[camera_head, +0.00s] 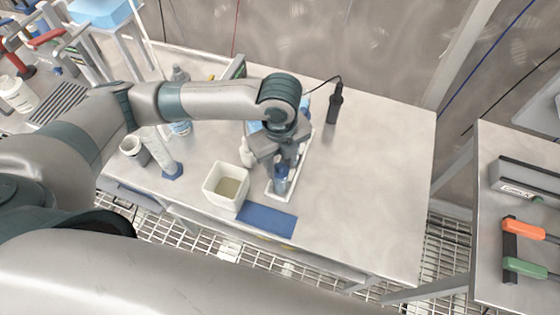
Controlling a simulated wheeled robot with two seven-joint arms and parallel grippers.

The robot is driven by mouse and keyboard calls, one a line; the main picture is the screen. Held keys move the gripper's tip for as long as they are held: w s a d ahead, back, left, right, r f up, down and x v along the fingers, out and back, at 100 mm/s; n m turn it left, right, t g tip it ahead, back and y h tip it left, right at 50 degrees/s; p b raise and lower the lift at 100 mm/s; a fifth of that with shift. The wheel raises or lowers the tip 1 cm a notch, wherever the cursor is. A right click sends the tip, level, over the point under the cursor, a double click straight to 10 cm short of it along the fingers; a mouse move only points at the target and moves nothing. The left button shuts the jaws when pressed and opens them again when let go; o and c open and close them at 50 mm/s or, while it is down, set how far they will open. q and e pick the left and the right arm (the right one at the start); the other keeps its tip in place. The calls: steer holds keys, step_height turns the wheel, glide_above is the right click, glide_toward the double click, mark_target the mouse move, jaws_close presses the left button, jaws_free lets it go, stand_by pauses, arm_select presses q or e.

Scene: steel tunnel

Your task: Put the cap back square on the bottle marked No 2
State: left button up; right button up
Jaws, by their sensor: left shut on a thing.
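My left gripper (282,164) reaches down over a narrow white tray (270,192) on the pale bench. It is shut on a small dark blue thing that looks like the cap, at the top of a blue-grey bottle (280,186). The bottle stands at the near end of the tray. The gripper hides much of the cap and the bottle's neck, so I cannot tell whether the cap sits square. No number is readable on the bottle. My right gripper is not in view.
A cream square tub (226,187) stands left of the tray, with a blue mat (267,219) in front. A white bottle (247,151) is close beside my gripper. A black handheld device (335,104) lies behind right. The bench's right side is clear.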

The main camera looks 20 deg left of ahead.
arm_select(q)
steer(key=o, duration=1.7)
steer(key=shift+r, duration=0.1)
steer(key=shift+r+p, duration=0.45)
steer(key=shift+p, duration=0.2)
steer(key=shift+r+p, duration=1.85)
steer(key=shift+p, duration=0.2)
steer(key=shift+r+p, duration=1.1)
steer(key=shift+p, duration=0.15)
